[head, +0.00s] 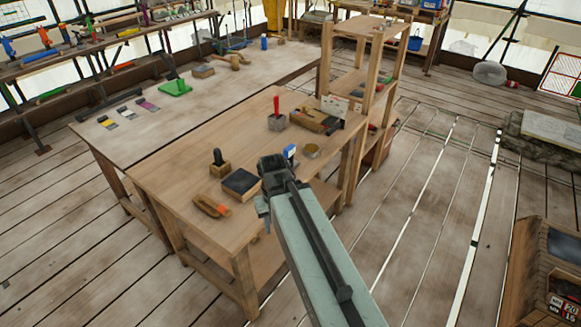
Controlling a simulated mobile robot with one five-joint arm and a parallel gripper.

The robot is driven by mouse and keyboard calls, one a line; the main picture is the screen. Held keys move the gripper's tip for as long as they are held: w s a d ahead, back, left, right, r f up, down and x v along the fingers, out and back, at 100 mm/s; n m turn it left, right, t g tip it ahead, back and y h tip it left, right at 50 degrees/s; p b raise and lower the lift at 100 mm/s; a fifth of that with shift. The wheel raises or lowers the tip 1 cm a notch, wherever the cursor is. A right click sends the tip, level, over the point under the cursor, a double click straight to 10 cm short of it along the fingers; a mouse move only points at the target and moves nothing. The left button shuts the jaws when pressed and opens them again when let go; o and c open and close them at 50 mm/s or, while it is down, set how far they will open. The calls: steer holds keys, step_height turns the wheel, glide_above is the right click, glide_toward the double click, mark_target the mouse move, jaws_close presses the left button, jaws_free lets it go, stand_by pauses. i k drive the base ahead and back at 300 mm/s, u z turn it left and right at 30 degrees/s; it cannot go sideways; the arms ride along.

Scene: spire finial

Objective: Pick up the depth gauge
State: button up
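I cannot tell for sure which item is the depth gauge; the tools on the near wooden workbench (165,172) are small in the head view. A wooden-handled tool with an orange part (211,206) lies near the bench's front edge. A black-knobbed wooden block (219,168) and a dark flat-topped block (241,184) stand behind it. A small blue-and-white item (290,152) is partly behind my arm, beside a round tin (312,150). My gripper (263,208) is over the bench's front-right part, right of the dark block. Its fingers are too unclear to tell open from shut.
A red-handled item in a grey block (278,114) and a wooden tool tray (317,121) stand farther back. A tall wooden shelf (326,65) rises at the bench's far right end. A paler table (140,125) adjoins behind. Plank floor on the right is mostly open.

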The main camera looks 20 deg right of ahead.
mark_target(289, 151)
steer(key=z, duration=0.4)
steer(key=i, duration=0.55)
steer(key=u, duration=3.3)
steer(key=k, duration=1.15)
steer(key=z, duration=1.15)
